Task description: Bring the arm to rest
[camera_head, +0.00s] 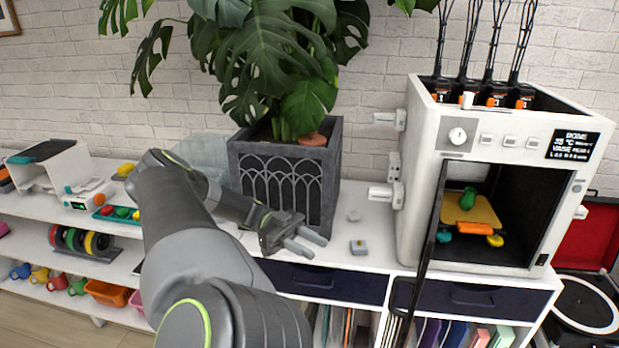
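My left arm comes in from the bottom and bends to the right at its elbow. My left gripper (311,246) is in front of the grey planter, above the front edge of the white shelf top. Its two grey fingers are apart, with nothing seen between them. My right gripper is not in view.
The planter (333,165) holds a large leafy plant. A white 3D printer (428,165) stands to the right, with colourful pieces inside and its dark door swung open toward me. A small grey block (358,247) lies right of the gripper. A record player (587,305) is far right.

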